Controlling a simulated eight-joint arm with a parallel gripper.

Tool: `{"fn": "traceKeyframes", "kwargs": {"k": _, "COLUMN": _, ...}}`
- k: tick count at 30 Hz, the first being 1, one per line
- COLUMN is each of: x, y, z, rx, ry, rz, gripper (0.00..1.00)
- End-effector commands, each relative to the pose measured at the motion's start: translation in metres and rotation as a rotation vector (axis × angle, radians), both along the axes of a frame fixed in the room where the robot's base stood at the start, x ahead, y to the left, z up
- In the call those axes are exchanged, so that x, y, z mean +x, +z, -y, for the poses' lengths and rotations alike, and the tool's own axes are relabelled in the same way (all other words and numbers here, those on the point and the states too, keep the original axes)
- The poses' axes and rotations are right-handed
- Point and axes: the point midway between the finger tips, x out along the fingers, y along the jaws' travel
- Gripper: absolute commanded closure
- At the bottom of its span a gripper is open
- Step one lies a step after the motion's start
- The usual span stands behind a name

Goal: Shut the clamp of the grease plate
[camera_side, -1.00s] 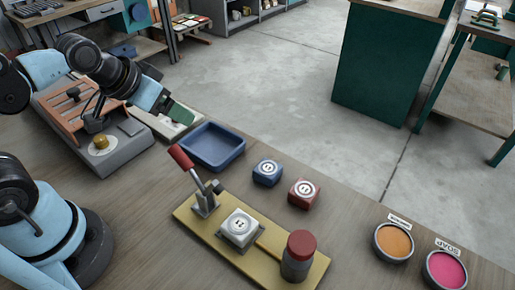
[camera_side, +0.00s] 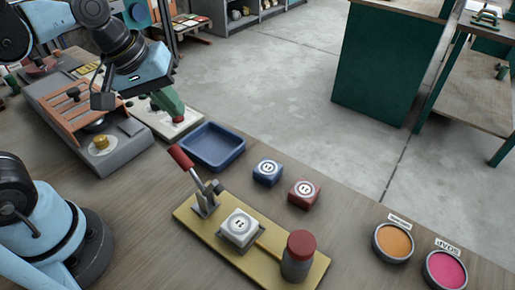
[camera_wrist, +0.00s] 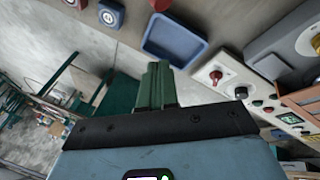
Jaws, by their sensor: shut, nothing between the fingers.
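A yellow base plate (camera_side: 190,222) lies on the bench in the side view. It carries a toggle clamp with a red handle (camera_side: 181,157), tilted up and to the left. A white block (camera_side: 240,229) with a round mark sits mid-plate, and a grey cylinder with a red cap (camera_side: 300,255) stands at its right end. I cannot read any label naming it as the grease plate. My gripper (camera_side: 173,110), with green fingers, is shut and empty, behind and left of the handle, above a pale control panel. Its shut fingers also show in the wrist view (camera_wrist: 156,68).
A blue tray (camera_side: 212,147) lies between the panel and the clamp plate. A blue block (camera_side: 267,172) and a red block (camera_side: 304,194) sit behind the plate. Orange (camera_side: 393,243) and pink (camera_side: 445,270) pots stand at right. The panel's red knob (camera_wrist: 215,76) is near my fingers.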

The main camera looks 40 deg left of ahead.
Motion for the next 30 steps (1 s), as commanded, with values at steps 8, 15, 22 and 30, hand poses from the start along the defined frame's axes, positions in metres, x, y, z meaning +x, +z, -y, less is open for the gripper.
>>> {"fn": "traceKeyframes", "kwargs": {"k": 8, "x": -0.018, "y": 0.032, "z": 0.028, "rx": -0.203, "ry": 0.404, "rz": -0.253, "gripper": 1.0}}
{"fn": "traceKeyframes", "kwargs": {"k": 15, "x": -0.035, "y": 0.058, "z": 0.046, "rx": -0.282, "ry": 0.707, "rz": -0.443, "gripper": 1.0}}
{"fn": "traceKeyframes", "kwargs": {"k": 22, "x": -0.043, "y": 0.069, "z": 0.053, "rx": -0.3, "ry": 0.844, "rz": -0.525, "gripper": 1.0}}
{"fn": "traceKeyframes", "kwargs": {"k": 30, "x": -0.044, "y": 0.07, "z": 0.053, "rx": -0.301, "ry": 0.86, "rz": -0.532, "gripper": 1.0}}
